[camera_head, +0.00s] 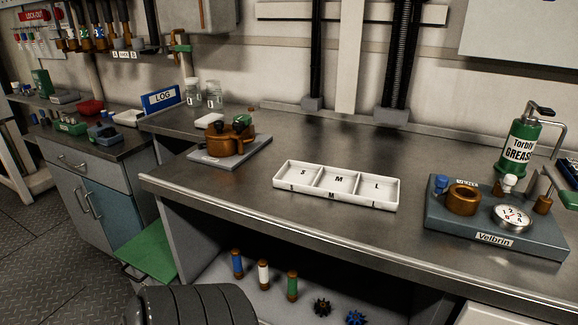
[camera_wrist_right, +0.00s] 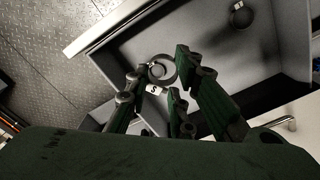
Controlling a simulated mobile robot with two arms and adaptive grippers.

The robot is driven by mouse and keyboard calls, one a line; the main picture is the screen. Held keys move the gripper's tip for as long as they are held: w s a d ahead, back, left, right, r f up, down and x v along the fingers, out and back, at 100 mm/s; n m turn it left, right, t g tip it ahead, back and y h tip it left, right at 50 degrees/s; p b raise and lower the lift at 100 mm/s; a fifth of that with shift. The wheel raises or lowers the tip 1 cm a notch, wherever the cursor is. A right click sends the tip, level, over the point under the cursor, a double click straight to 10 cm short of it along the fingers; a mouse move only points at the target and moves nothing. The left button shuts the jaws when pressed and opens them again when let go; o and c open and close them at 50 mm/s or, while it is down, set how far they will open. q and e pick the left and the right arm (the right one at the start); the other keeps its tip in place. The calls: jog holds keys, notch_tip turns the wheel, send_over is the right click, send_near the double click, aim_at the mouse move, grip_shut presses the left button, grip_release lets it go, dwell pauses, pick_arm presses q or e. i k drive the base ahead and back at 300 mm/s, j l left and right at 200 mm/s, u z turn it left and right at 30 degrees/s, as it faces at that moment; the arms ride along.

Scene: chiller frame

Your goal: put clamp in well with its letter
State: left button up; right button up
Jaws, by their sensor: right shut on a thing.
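A dark ring clamp (camera_wrist_right: 171,80) with a white tag (camera_wrist_right: 154,90) lettered S shows in the right wrist view. It sits between the fingertips of my right gripper (camera_wrist_right: 160,70), which is shut on it. In the head view a white tray (camera_head: 391,198) with three wells lies on the steel bench. Its wells read S (camera_head: 303,172), M (camera_head: 339,179) and L (camera_head: 376,186) from left to right. The wells look empty. My grippers do not show clearly in the head view.
A second dark ring (camera_wrist_right: 240,18) lies in the grey open compartment (camera_wrist_right: 215,25) below the gripper. On the bench (camera_head: 330,140), a brown device on a grey plate (camera_head: 232,156) stands left of the tray. The Velbrin block (camera_head: 455,228) and grease can (camera_head: 519,145) stand right.

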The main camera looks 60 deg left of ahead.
aim_at(300, 179)
jog(key=k+l+u, duration=0.1)
jog(key=u, duration=0.35)
jog(key=k+u, duration=0.2)
jog(key=u, duration=2.1)
